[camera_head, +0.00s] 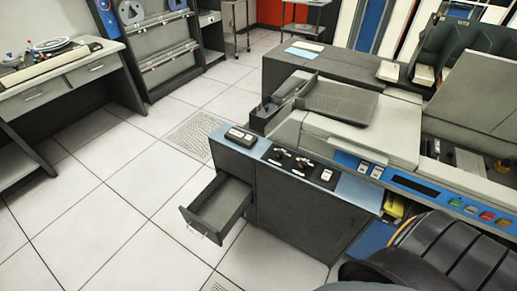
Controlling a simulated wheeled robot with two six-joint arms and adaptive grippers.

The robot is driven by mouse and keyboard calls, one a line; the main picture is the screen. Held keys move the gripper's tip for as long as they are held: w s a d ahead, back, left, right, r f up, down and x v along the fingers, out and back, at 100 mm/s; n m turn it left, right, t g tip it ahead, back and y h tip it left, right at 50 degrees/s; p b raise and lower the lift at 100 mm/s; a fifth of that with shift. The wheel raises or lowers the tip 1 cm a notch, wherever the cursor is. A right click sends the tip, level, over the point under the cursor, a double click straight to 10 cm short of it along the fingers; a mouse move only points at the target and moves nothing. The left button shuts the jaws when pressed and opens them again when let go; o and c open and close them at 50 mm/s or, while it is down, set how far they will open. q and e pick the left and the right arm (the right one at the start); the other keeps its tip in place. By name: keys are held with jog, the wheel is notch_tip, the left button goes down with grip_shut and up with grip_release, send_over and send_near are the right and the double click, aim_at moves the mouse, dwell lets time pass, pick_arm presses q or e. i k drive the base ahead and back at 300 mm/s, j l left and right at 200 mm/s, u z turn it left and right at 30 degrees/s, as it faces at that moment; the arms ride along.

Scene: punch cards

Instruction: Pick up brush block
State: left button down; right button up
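A small dark block with a light top (240,136) lies on the left end of the blue-topped machine. It may be the brush block, but I cannot tell for sure. Several small dark and light pieces sit on a black panel (299,168) to its right, too small to make out. Neither of my grippers shows in the head view.
A grey drawer (217,206) stands open from the machine's front cabinet (292,213). A dark ribbed curved object (452,252) fills the lower right corner. A desk (62,77) stands at the left. The tiled floor (115,205) between is clear.

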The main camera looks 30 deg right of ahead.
aim_at(433, 146)
jog(key=z, duration=2.45)
jog(key=i+l, duration=0.45)
jog(key=l, duration=0.15)
jog(key=i+l, duration=0.45)
jog(key=l, duration=0.15)
jog(key=u, duration=1.3)
